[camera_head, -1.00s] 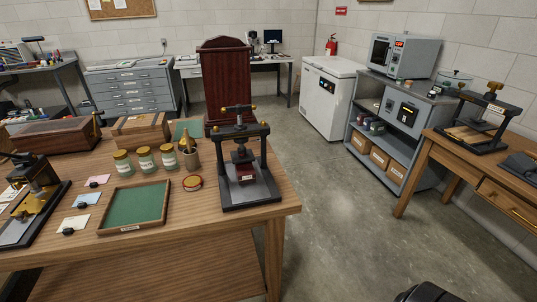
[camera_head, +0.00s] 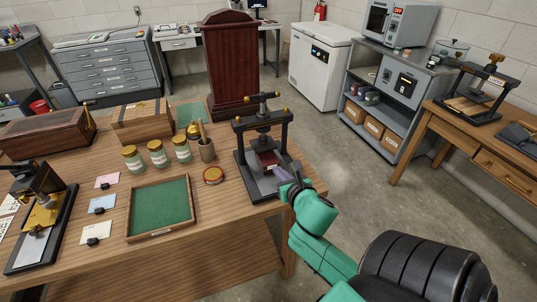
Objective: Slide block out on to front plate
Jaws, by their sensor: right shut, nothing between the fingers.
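A black screw press (camera_head: 262,146) with brass knobs stands at the right end of the wooden table. A dark red block (camera_head: 268,158) sits inside it, under the screw plate, and its right part is close to my gripper. The press's dark front plate (camera_head: 259,188) is bare in front of the block. My right gripper (camera_head: 284,174) is at the front right of the press, shut and empty, with its tips close to the block. Whether it touches the press or the block I cannot tell. My left gripper is out of view.
Another press (camera_head: 42,215) stands at the far left. The floor (camera_head: 345,180) right of the table is clear.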

